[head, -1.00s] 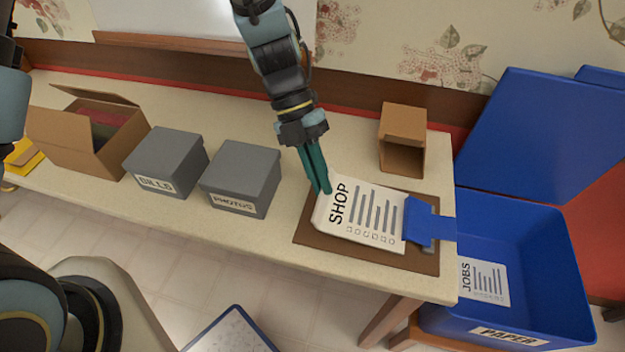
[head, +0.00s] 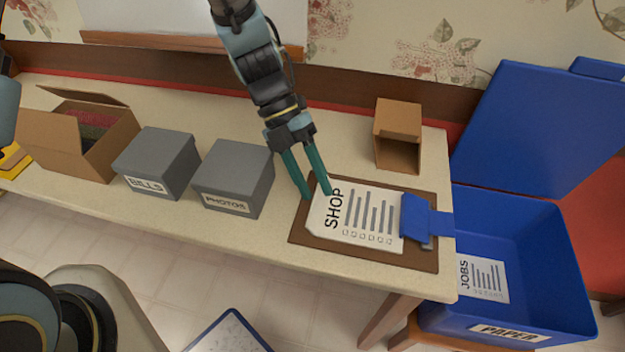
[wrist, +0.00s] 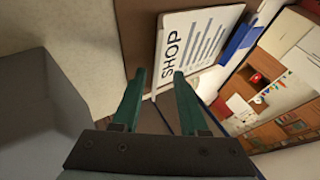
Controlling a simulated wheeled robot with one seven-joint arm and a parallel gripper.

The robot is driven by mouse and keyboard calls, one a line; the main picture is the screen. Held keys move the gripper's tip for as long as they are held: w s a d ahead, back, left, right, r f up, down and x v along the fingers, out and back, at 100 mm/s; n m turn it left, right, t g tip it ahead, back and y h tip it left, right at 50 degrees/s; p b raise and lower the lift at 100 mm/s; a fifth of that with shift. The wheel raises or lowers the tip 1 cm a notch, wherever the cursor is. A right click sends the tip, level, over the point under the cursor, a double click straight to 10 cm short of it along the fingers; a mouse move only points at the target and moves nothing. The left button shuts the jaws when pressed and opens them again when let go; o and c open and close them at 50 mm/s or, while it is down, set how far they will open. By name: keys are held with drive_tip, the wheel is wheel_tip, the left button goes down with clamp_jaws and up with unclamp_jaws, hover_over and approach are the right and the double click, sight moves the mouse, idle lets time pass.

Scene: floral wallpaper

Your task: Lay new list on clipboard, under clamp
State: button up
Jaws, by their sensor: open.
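The SHOP list (head: 358,216) lies on the brown clipboard (head: 312,238) at the table's right end. Its right edge meets the blue clamp (head: 417,222), and the clamp seems to cover that edge. My gripper (head: 318,194) is open at the list's left edge, its green fingers spread, holding nothing. In the wrist view the open fingers (wrist: 159,74) stand just short of the SHOP list (wrist: 200,45), with the clamp (wrist: 240,38) beyond. Another list, marked JOBS (head: 482,279), lies inside the blue PAPER bin (head: 560,310).
Grey boxes marked BILLS (head: 160,160) and PHOTOS (head: 235,175) stand left of the clipboard. An open cardboard box (head: 75,140) is farther left. A small brown box (head: 398,133) stands behind the clipboard. The table (head: 330,120) is clear behind my gripper.

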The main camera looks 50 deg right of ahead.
drive_tip(key=shift+w, duration=0.1)
drive_tip(key=b+v, duration=0.1)
drive_tip(key=v, duration=0.9)
drive_tip(key=shift+w+r, duration=0.15)
drive_tip(key=shift+r, duration=0.2)
drive_tip(key=shift+d, duration=0.1)
